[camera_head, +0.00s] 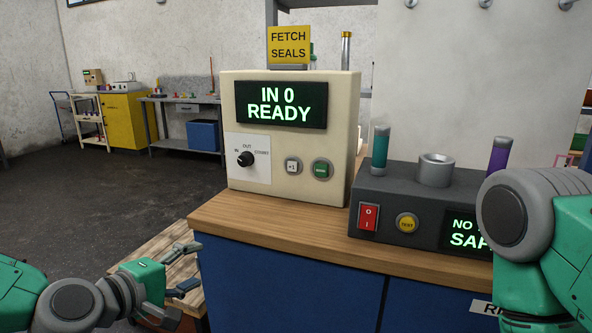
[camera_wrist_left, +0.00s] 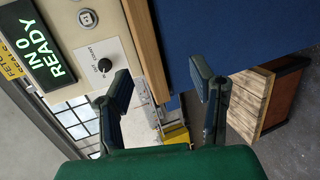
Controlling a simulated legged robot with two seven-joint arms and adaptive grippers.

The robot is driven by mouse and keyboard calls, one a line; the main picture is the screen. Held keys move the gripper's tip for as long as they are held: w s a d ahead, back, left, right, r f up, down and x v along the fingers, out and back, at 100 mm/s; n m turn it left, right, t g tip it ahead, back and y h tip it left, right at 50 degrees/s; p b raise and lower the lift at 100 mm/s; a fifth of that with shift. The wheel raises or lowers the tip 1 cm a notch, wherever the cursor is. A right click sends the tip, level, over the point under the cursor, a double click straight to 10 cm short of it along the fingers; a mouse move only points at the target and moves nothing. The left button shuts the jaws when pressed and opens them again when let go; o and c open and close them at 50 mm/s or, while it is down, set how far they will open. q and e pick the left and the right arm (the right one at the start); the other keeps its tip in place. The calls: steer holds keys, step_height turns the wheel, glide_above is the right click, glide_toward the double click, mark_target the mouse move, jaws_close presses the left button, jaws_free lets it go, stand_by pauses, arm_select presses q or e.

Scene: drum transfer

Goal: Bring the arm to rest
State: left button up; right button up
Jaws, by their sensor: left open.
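My left gripper (camera_head: 187,270) is at the lower left in the head view, left of the blue cabinet and below the wooden worktop (camera_head: 290,236). It is open and empty. In the left wrist view its two fingers (camera_wrist_left: 163,92) stand apart with nothing between them. The cream control box (camera_head: 340,130) stands on the worktop, and its display reads "IN 0 READY". Its black knob (camera_head: 246,158) also shows in the left wrist view (camera_wrist_left: 105,66), behind one finger. My right arm shows at the right edge of the head view; its gripper is out of frame.
A dark box (camera_head: 384,228) with a red switch and a yellow button stands right of the control box. A green cylinder (camera_head: 380,150) and a purple cylinder (camera_head: 499,155) stand on it. A wooden pallet-like surface (camera_head: 150,258) lies low, near my left gripper. Open floor (camera_head: 90,200) extends to the left.

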arm_select(q)
steer(key=s+d+f+m+g+y, duration=0.1)
steer(key=s+f+m+g, duration=0.25)
steer(key=s+f, duration=0.55)
steer(key=s+d+f+m+g+y, duration=0.15)
steer(key=s+f+m+g, duration=0.35)
steer(key=f, duration=0.6)
steer(key=s+a+f+m+g+y, duration=0.2)
steer(key=s+a+f, duration=0.2)
steer(key=s, duration=0.5)
steer(key=s+a+f+m+g+y, duration=0.1)
steer(key=s+a+f+m+y, duration=0.1)
steer(key=s+a+f, duration=0.3)
steer(key=s+a+m, duration=0.1)
steer(key=s+a, duration=0.1)
steer(key=s, duration=0.2)
steer(key=shift+s+f+g, duration=0.25)
steer(key=shift+f+g, duration=0.05)
steer(key=shift+g, duration=0.05)
steer(key=shift+w, duration=0.1)
